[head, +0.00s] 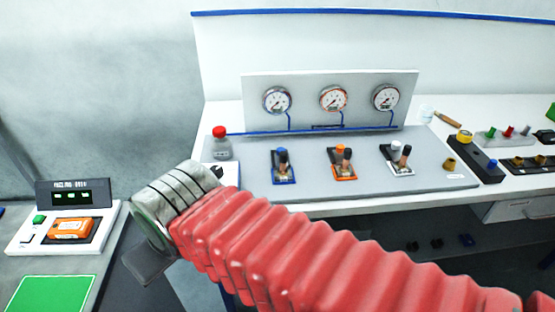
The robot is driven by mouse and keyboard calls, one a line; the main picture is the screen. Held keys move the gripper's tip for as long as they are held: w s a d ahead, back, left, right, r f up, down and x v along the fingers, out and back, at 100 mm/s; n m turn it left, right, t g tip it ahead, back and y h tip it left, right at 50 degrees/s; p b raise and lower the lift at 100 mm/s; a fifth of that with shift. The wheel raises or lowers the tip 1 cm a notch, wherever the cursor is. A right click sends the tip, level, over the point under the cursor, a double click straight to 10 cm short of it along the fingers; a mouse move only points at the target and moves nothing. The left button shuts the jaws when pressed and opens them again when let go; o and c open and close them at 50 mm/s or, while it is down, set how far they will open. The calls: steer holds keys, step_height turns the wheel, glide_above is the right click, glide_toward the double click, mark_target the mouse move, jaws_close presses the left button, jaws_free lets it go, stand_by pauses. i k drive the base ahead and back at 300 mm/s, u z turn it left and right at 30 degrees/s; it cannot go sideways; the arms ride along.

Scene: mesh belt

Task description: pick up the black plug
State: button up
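Small plugs stand in three holders on the grey panel (310,187). The blue-edged holder (284,181) has a blue-topped piece and a dark one. The orange-edged holder (344,177) has an orange-topped piece and a dark-topped one (347,157). The white-edged holder (400,172) has a white-topped piece and a dark-topped one (406,154). Small black pieces (412,246) lie on the shelf below. I cannot tell which of these is the black plug. My gripper (148,264) shows only in part at the left, in front of the bench; its fingertips and any contents are unclear.
My red-sleeved arm crosses the lower picture and hides part of the bench front. Three gauges (333,98) stand behind. A scale (66,228) and green mat (50,294) are at left.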

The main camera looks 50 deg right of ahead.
mark_target(283, 155)
steer(key=u, duration=0.1)
steer(key=k, duration=0.85)
steer(key=z, duration=0.5)
steer(key=i, duration=1)
steer(key=z, duration=0.1)
